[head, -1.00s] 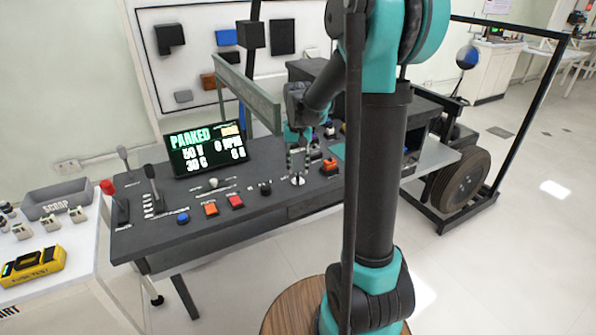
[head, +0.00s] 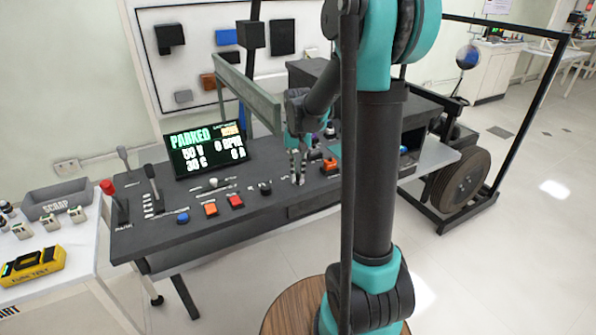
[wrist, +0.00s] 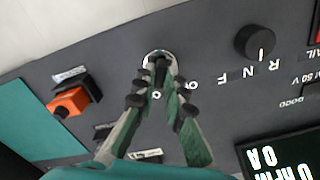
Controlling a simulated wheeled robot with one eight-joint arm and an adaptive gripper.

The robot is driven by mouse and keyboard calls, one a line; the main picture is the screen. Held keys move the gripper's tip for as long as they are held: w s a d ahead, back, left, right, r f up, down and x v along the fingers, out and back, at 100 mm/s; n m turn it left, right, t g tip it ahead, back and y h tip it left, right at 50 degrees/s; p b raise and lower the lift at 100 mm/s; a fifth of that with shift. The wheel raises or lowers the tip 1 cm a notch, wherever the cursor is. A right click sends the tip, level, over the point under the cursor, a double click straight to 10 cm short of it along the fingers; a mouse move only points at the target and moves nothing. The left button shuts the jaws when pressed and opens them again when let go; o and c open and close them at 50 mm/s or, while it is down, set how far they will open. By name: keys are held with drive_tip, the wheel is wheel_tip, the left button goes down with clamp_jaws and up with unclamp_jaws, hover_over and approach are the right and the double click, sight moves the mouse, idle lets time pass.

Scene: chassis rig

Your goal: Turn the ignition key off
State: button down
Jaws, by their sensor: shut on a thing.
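The ignition key (wrist: 161,71) stands in a round silver switch (wrist: 154,55) on the dark console, in the wrist view. My gripper (wrist: 162,88) is shut on the key, with a finger on each side of it. In the head view my gripper (head: 298,180) points down at the console's front right part, and its fingers hide the key there. White marks lie beside the switch; I cannot tell which one the key points to. The display (head: 208,149) reads PARKED, with 0 rpm and 0 A.
A black selector knob (wrist: 255,42) with R, N, F marks is beside the key. An orange-handled switch (wrist: 70,101) is on its other side. Orange and red buttons (head: 236,201) and upright levers (head: 152,185) stand further left on the console.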

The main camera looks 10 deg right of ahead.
drive_tip(key=shift+n, duration=0.3)
drive_tip(key=n, duration=1.1)
drive_tip(key=shift+n, duration=0.3)
idle(0.3)
drive_tip(key=c, duration=1.6)
unclamp_jaws()
